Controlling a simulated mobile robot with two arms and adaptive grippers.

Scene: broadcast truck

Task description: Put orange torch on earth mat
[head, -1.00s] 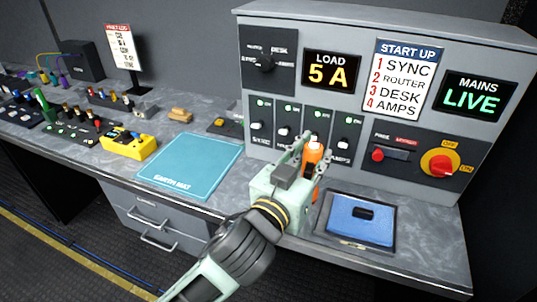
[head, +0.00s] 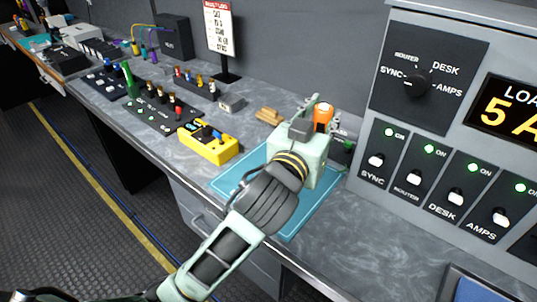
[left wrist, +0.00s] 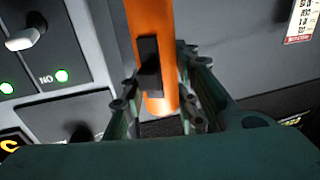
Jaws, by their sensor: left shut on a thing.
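The orange torch (head: 322,115) shows its top above my left gripper (head: 318,122) in the head view. In the left wrist view the torch (left wrist: 155,50) stands between the fingers of the left gripper (left wrist: 160,110), which is shut on it. A black switch shows on its side. The teal earth mat (head: 230,182) lies flat on the grey bench. My left gripper and arm cover much of it. The torch appears above or near the mat's far part; its lower end is hidden in the head view, so I cannot tell whether it touches. My right gripper is not in view.
The switch panel (head: 440,180) rises to the right. Bench space (head: 335,235) right of the mat is clear.

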